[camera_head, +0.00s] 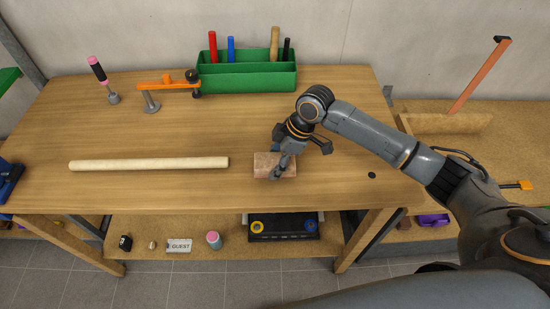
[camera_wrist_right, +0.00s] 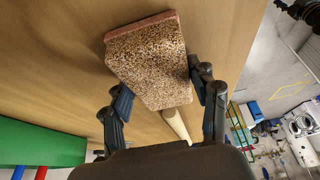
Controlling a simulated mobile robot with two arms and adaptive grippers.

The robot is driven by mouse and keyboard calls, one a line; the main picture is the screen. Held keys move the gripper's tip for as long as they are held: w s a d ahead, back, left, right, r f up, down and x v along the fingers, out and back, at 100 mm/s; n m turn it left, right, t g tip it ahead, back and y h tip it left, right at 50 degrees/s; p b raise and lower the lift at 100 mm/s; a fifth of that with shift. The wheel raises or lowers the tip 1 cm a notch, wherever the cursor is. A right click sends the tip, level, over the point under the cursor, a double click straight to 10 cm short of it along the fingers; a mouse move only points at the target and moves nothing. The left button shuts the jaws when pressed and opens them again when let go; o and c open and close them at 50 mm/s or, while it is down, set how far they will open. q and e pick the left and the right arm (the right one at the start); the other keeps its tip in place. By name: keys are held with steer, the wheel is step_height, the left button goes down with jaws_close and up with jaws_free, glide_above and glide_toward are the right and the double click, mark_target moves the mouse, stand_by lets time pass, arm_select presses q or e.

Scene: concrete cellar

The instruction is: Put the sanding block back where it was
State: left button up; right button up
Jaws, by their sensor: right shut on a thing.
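The sanding block (camera_head: 262,166) is a brown, gritty block with a reddish edge. In the head view it is at the middle right of the workbench top (camera_head: 330,180), near the front edge. My right gripper (camera_head: 281,170) comes down over it and is shut on it. In the right wrist view the block (camera_wrist_right: 150,62) is between the two fingers (camera_wrist_right: 165,98), its speckled face towards the camera. I cannot tell whether it touches the bench. My left gripper is not in view.
A wooden dowel (camera_head: 150,164) lies left of the block. A green tool holder (camera_head: 247,78) stands at the back, with an orange clamp (camera_head: 168,85) and a pink-tipped tool (camera_head: 98,72) left of it. A small black disc (camera_head: 372,175) lies to the right. The lower shelf (camera_head: 190,235) carries small items.

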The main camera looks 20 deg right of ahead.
steer(key=shift+f, duration=0.2)
steer(key=o, duration=1.1)
steer(key=shift+o, duration=0.2)
steer(key=shift+r, duration=0.1)
steer(key=b+v, duration=0.1)
steer(key=v, duration=1.1)
steer(key=shift+b, duration=0.4)
steer(key=shift+a, duration=0.1)
